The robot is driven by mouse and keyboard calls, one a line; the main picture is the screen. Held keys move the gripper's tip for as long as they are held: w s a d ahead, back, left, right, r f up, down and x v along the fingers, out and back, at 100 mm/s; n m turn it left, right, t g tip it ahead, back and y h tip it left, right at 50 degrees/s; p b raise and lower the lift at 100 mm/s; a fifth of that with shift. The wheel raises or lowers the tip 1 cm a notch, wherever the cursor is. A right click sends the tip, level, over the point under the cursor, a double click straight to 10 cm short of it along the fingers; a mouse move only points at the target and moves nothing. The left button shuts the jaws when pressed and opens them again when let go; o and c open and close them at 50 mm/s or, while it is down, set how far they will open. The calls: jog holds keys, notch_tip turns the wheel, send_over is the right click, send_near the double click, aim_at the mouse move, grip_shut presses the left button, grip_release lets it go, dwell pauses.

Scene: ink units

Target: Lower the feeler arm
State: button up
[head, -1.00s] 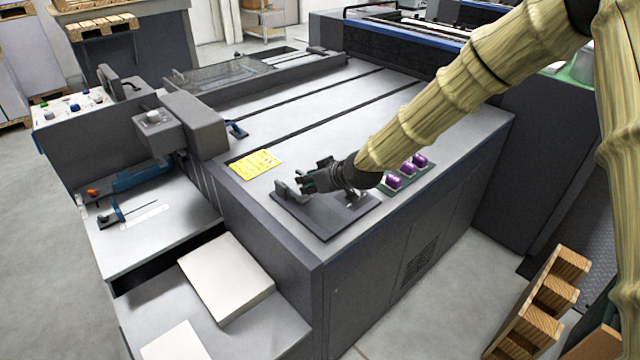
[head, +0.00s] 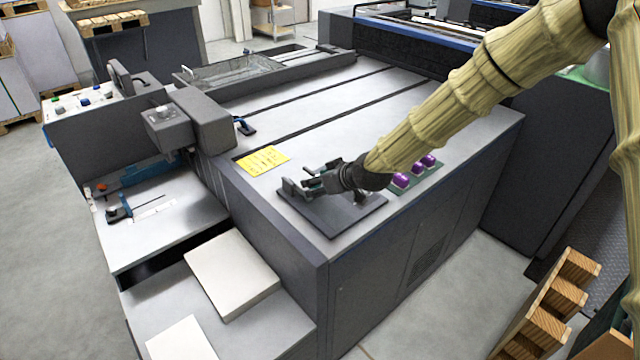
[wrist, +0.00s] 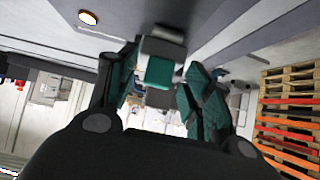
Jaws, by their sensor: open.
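A dark flat plate (head: 345,222) lies on the front corner of the machine's grey top, with a small grey upright bracket (head: 290,187) at its left end. My gripper (head: 316,181) is low over this plate, close to the bracket. In the wrist view my gripper (wrist: 158,88) is open, with green-padded fingers on either side. A grey part with a teal band (wrist: 160,72) shows in the gap between them; I cannot tell whether they touch it. I cannot say for certain which part is the feeler arm. My wrist hides part of the plate's right side.
Purple knobs on a green panel (head: 415,171) stand close to the right of my wrist. A yellow label (head: 262,160) lies behind the plate. A blue-handled device (head: 118,212) is on the lower left table. Wooden pallets (head: 555,305) stand at lower right.

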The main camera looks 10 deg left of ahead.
jog(key=v, duration=1.2)
jog(key=shift+f, duration=0.1)
